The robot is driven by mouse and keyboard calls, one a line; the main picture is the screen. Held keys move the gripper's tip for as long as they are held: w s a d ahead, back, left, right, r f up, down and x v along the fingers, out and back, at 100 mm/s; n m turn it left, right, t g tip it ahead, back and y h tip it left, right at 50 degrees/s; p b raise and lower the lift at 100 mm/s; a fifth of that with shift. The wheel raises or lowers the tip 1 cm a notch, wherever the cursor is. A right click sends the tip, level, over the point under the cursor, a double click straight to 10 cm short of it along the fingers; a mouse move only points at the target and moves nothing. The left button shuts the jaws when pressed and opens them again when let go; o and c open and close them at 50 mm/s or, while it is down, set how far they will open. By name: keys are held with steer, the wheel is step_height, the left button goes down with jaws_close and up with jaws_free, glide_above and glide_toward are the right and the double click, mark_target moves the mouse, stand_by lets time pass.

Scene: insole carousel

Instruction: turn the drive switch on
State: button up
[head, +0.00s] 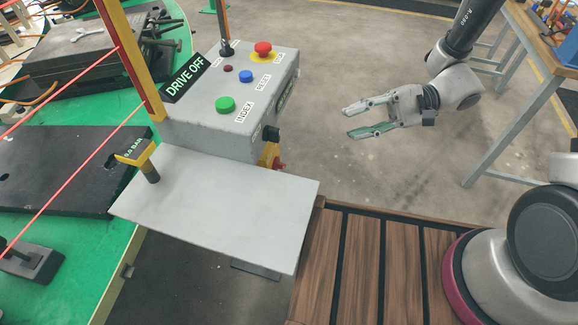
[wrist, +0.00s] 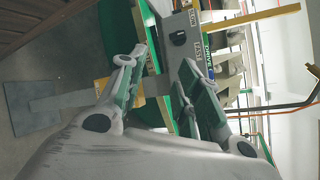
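The grey control box (head: 235,110) stands left of centre in the head view, with a sign reading DRIVE OFF (head: 185,77) at its upper left. A black rotary knob (head: 271,133) sits on its right side face, probably the drive switch. The knob also shows in the wrist view (wrist: 178,38), beyond the fingertips, with small labels beside it. Its exact setting is too small to read. My gripper (head: 350,122) is open and empty, to the right of the box and apart from it, fingers pointing toward that side face. Both fingers show in the wrist view (wrist: 164,58).
The box top bears a red stop button (head: 263,48), a blue button (head: 246,76) and a green button (head: 225,104). A grey shelf plate (head: 220,205) juts out in front. A yellow and red fitting (head: 270,157) sits below the knob. Space between gripper and box looks clear.

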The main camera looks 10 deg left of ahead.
steer(key=w+a+f+m+t+y, duration=0.1)
steer(key=a+f+m+t+y, duration=0.15)
steer(key=f, duration=0.35)
steer(key=w+a+f+m+t+y, duration=0.1)
steer(key=a+f+m, duration=0.1)
steer(key=a+f, duration=0.3)
steer(key=m+t, duration=0.4)
steer(key=t, duration=0.1)
glide_toward(284, 167)
steer(key=a, duration=0.2)
steer(key=shift+y, duration=0.25)
steer(key=a, duration=0.4)
steer(key=w+a, duration=0.1)
steer(key=a, duration=0.2)
steer(key=shift+w+f, duration=0.15)
steer(key=shift+f, duration=0.2)
steer(key=shift+n+g, duration=0.25)
steer(key=shift+c, duration=0.4)
jaws_close()
